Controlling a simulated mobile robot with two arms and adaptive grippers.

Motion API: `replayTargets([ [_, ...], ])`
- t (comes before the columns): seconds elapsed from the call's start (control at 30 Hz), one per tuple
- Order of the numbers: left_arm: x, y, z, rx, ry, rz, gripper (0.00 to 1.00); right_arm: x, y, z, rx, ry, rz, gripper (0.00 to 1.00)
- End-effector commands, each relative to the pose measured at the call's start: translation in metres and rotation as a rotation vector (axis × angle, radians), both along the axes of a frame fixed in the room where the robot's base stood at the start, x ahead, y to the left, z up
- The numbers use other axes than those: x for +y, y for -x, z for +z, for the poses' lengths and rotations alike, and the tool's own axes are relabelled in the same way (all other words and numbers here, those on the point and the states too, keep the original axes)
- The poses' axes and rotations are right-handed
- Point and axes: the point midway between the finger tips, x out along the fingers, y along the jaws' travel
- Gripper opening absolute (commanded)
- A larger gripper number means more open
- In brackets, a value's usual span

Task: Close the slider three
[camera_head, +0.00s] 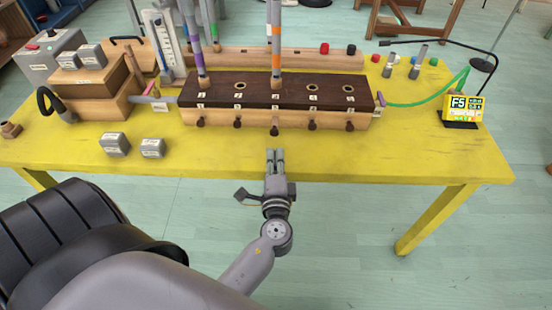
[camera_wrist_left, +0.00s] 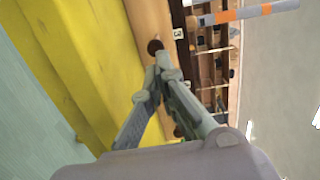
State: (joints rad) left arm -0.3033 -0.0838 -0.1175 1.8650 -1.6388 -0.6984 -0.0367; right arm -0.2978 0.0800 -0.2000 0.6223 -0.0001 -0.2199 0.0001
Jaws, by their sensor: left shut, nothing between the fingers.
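The wooden chest (camera_head: 250,116) with a dark top stands on the yellow table and has a row of dark slider knobs along its front. The slider three knob (camera_head: 274,131) is the middle one and seems to stick out further than its neighbours. In the left wrist view a dark knob (camera_wrist_left: 154,46) shows just beyond my fingertips, near the label 3. My left gripper (camera_head: 275,153) is shut and empty in front of the middle knob; its fingertips also show in the left wrist view (camera_wrist_left: 164,67). I cannot tell whether they touch the knob. My right gripper is not in view.
An orange-striped pipe (camera_head: 276,45) and a purple-striped pipe (camera_head: 194,45) rise from the chest. Two small grey blocks (camera_head: 114,144) (camera_head: 152,148) lie to the left. A yellow display (camera_head: 463,108) stands at the right. The front right of the table is clear.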

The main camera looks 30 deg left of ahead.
Motion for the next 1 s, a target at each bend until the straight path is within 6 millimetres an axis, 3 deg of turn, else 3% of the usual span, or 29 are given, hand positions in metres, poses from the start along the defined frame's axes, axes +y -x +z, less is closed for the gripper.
replayTargets([
  [0.1,0.014,-0.021,0.003,-0.002,-0.001,0.000,0.00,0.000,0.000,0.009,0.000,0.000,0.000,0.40],
  [0.3,0.030,-0.044,0.000,0.000,-0.001,-0.001,0.00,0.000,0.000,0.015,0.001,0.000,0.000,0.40],
  [0.83,0.037,-0.053,-0.003,0.000,0.000,-0.001,0.00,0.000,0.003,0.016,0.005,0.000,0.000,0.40],
  [1.0,0.046,-0.069,-0.004,-0.002,-0.001,0.000,0.00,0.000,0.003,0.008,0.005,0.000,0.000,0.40],
])
